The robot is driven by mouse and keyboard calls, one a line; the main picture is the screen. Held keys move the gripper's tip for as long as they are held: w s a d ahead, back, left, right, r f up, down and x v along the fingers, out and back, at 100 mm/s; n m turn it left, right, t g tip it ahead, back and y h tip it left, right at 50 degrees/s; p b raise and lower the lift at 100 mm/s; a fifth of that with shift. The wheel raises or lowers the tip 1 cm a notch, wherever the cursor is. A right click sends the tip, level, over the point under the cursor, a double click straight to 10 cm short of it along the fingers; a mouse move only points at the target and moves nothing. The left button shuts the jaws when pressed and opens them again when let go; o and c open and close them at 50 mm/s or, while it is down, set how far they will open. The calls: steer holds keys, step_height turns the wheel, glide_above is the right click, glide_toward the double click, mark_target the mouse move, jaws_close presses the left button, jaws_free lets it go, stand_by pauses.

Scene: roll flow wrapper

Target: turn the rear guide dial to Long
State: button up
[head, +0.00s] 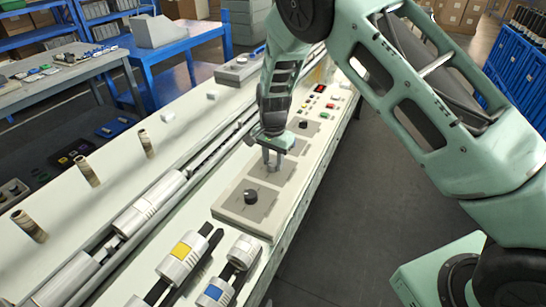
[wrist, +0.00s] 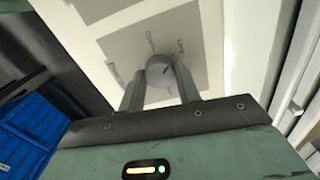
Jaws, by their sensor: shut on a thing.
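A row of guide dials runs along the machine's right side, each on its own grey plate. My gripper (head: 272,162) points down at the middle plate (head: 284,178), and its fingers hide the dial there in the head view. In the wrist view, my gripper (wrist: 160,84) has one finger on each side of a round grey dial (wrist: 160,71) and is shut on it. A dark pointer mark on this dial points up and right. The small marks around it are too blurred to read. I cannot tell from labels which dial is the rear one.
Colored buttons (head: 325,107) lie beyond. Rollers with yellow (head: 181,251) and blue (head: 214,292) marks are in front. The floor (head: 350,215) at right is clear.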

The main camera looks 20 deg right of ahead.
mark_target(273, 163)
steer(key=shift+w+r+m, duration=0.1)
steer(key=shift+m, duration=0.6)
steer(key=o, duration=1)
step_height(273, 163, up, 17)
steer(key=shift+r+b, duration=0.15)
steer(key=shift+b, duration=0.65)
